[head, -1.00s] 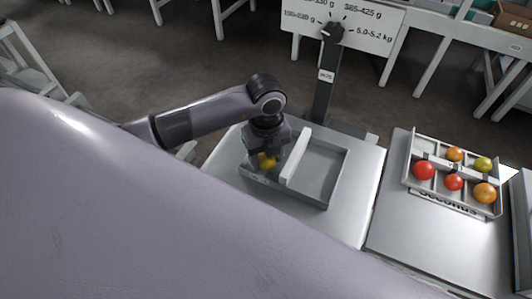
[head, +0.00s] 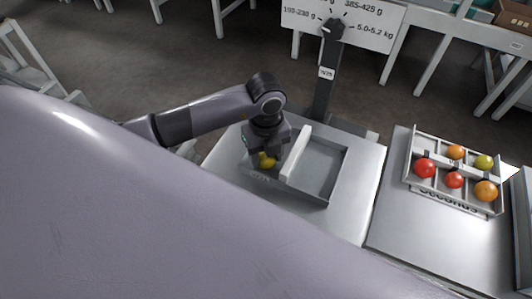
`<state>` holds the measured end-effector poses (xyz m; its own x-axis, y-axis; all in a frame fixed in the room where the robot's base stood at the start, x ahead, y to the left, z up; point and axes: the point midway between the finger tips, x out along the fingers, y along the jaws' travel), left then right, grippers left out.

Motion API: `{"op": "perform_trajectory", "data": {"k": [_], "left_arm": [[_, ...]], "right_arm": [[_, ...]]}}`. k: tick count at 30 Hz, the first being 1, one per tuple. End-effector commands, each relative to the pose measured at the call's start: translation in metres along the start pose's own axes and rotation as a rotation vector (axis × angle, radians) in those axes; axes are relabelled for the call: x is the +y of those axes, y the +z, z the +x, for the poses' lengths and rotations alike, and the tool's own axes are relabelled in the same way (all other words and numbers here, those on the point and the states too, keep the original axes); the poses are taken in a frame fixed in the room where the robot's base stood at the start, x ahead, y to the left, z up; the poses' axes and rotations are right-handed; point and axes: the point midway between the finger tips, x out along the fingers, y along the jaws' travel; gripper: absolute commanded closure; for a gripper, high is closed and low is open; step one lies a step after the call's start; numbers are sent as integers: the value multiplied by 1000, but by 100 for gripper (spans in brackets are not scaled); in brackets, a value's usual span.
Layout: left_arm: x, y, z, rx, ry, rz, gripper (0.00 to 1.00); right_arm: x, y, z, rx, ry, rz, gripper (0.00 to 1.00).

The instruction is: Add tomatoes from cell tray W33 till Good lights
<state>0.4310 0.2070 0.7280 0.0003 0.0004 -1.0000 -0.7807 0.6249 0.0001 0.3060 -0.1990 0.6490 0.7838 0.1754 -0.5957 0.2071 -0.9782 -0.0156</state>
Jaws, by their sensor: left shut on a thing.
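A dial sign (head: 345,22) with weight ranges stands on a post behind; no Good light can be made out. No tray marked W33 can be read. My right gripper is not in view.
A divided tray labelled SECONDS (head: 450,204) stands on the metal table (head: 400,230) at the right, holding several red, orange and yellow-green tomatoes. My large pale arm link covers the lower left. White benches stand at the back.

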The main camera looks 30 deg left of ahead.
Motion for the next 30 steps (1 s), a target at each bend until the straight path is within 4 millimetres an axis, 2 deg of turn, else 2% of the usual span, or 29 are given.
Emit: {"op": "perform_trajectory", "data": {"k": [9,10,12,13,18,20,30], "left_arm": [[0,0,5,0,0,0,61],[0,0,5,0,0,0,43],[0,0,5,0,0,0,21],[0,0,5,0,0,0,17],[0,0,5,0,0,0,17],[0,0,5,0,1,0,34],[0,0,5,0,0,0,34]], "right_arm": [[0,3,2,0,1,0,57],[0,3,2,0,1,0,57],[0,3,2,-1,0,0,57],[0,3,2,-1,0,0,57],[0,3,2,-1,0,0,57],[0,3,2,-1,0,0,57],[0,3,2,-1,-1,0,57]]}}
